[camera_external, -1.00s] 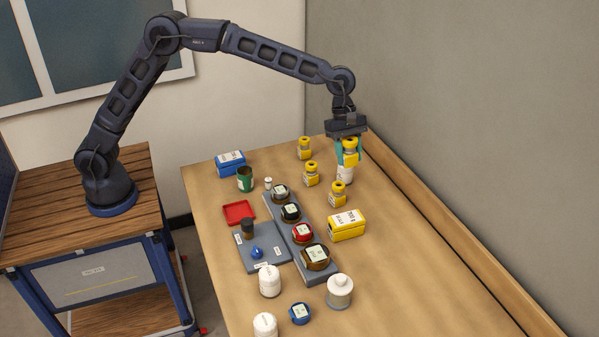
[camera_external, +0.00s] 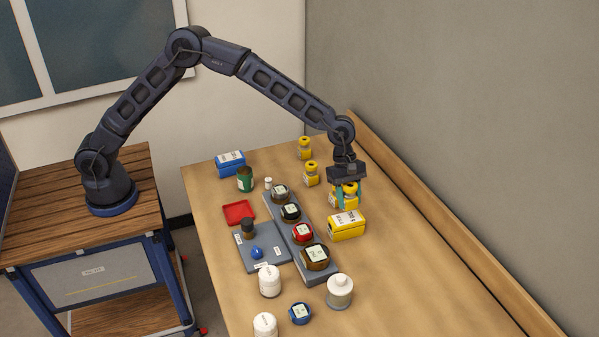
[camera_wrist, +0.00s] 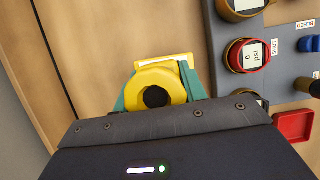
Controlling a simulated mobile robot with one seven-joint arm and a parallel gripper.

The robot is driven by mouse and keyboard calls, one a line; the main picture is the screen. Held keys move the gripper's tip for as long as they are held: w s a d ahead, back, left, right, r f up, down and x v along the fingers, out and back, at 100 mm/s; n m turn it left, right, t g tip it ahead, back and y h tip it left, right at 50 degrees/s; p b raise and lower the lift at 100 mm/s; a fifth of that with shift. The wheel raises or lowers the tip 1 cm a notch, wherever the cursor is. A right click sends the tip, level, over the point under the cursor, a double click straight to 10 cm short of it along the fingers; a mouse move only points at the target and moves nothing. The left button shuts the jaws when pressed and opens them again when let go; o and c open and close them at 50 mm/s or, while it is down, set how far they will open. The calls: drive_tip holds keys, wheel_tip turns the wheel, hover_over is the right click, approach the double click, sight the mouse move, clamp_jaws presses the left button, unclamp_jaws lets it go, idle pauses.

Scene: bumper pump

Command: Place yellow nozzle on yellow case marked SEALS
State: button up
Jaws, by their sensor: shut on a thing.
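My gripper (camera_external: 347,196) is shut on a yellow nozzle (camera_external: 351,189), held upright above the table just behind the yellow case. In the wrist view the nozzle (camera_wrist: 160,88) shows as a yellow ring with a dark hole between the green fingers. The yellow case (camera_external: 347,228) has a white label on top; its lettering is too small to read. The nozzle appears above and apart from it. In the wrist view, a yellow and white edge (camera_wrist: 165,60), apparently the case, shows just beyond the nozzle.
Two more yellow nozzles, (camera_external: 304,148) and (camera_external: 311,174), stand farther back. A white-lidded jar (camera_external: 340,291) stands in front. The table right of the case is clear up to the wooden ledge (camera_external: 440,225).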

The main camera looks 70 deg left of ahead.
sight(348, 208)
drive_tip(key=shift+f, duration=2.45)
drive_tip(key=shift+f, duration=0.15)
drive_tip(key=o, duration=1.2)
